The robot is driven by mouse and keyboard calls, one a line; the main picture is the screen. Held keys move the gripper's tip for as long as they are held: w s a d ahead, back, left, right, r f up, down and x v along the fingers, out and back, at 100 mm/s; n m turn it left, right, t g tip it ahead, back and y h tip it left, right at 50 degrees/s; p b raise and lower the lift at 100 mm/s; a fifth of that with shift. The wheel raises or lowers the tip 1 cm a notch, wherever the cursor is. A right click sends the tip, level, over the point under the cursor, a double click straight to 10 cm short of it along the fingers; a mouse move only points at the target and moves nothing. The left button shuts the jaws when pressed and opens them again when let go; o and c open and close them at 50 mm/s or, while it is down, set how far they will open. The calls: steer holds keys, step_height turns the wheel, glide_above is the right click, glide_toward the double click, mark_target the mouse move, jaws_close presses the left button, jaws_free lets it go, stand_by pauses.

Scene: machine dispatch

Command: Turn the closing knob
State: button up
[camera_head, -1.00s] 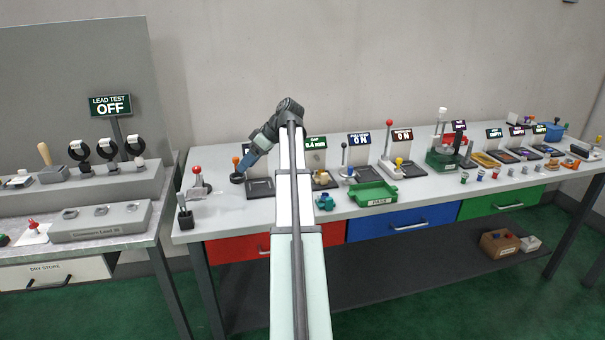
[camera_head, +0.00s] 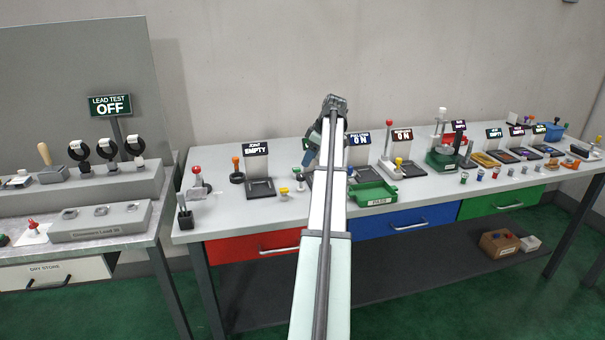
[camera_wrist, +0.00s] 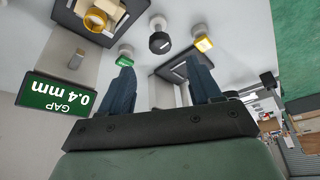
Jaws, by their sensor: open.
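My gripper (camera_wrist: 160,65) is open and empty, with its two blue fingers spread in the wrist view. In the head view my gripper (camera_head: 309,150) hangs over the middle-left of the bench. The wrist view shows a green gap sign (camera_wrist: 58,99) reading 0.4 mm, upside down. Near it is a station with a yellow ring-shaped part (camera_wrist: 94,21). A green knob (camera_wrist: 124,60), a black knob (camera_wrist: 160,42) and a yellow knob (camera_wrist: 203,43) stand beyond the fingertips. I cannot tell which one is the closing knob.
The joint sign (camera_head: 256,148) reads empty above a black tray. An orange-topped handle (camera_head: 236,168) and a red-topped lever (camera_head: 198,180) stand to the left.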

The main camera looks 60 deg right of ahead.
mark_target(301, 175)
steer(key=x, duration=0.8)
steer(key=c, duration=1)
steer(key=shift+c, duration=0.2)
steer(key=shift+a, duration=0.1)
